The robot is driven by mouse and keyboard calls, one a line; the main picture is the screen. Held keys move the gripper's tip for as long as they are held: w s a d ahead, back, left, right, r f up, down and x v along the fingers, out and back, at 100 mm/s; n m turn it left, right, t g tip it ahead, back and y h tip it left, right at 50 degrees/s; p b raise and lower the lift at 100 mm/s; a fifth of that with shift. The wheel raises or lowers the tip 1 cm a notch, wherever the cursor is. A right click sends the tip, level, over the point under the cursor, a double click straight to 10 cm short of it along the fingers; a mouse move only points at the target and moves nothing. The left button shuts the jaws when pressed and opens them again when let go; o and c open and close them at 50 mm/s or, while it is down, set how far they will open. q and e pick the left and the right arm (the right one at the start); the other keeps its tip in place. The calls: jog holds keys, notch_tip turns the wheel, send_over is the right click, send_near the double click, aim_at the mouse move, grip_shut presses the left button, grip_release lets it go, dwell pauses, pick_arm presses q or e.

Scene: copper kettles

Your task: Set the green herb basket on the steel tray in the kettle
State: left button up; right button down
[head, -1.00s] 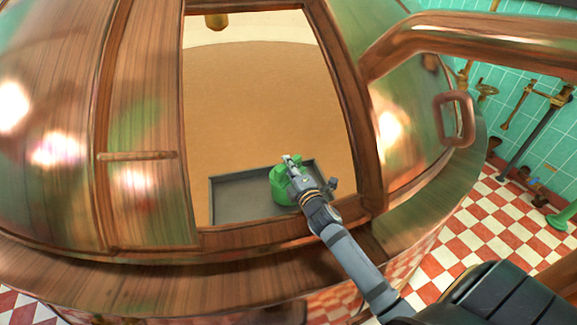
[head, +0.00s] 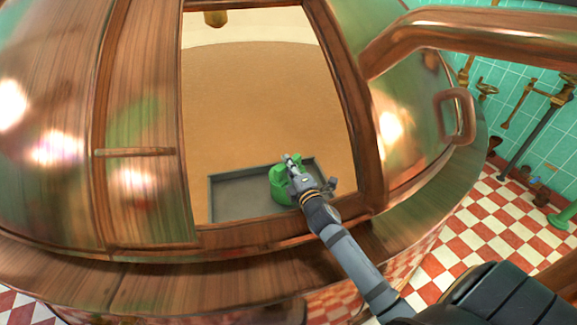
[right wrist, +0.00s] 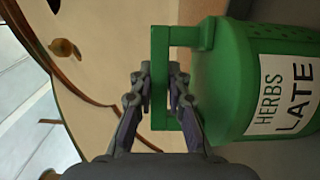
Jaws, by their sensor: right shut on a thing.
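The green herb basket (head: 281,190) is inside the kettle (head: 140,120), over the right part of the steel tray (head: 232,182). In the head view I cannot tell whether its base touches the tray. My right gripper (head: 291,162) reaches through the kettle's opening and is shut on the basket's handle. The right wrist view shows the fingers (right wrist: 160,88) on either side of the green handle bar, with the basket (right wrist: 225,80) beside them, its label reading "HERBS LATE". The left gripper is not in view.
The wooden-looking frame (head: 350,110) of the opening stands close to the right of my arm, and its sill (head: 240,234) lies beneath. The left part of the tray is bare. A thick copper pipe (head: 450,32) runs at the upper right.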

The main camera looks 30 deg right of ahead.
jog(key=shift+s+f, duration=0.15)
jog(key=shift+f, duration=0.7)
jog(key=c, duration=1.2)
grip_release()
jog(key=shift+s+f, duration=0.15)
jog(key=shift+f, duration=0.05)
jog(key=shift+s+f, duration=0.35)
jog(key=shift+s, duration=0.05)
jog(key=s, duration=0.2)
jog(key=s+r, duration=0.1)
jog(key=s, duration=0.1)
jog(key=s+r, duration=0.1)
jog(key=s, duration=0.2)
jog(key=shift+a, duration=0.35)
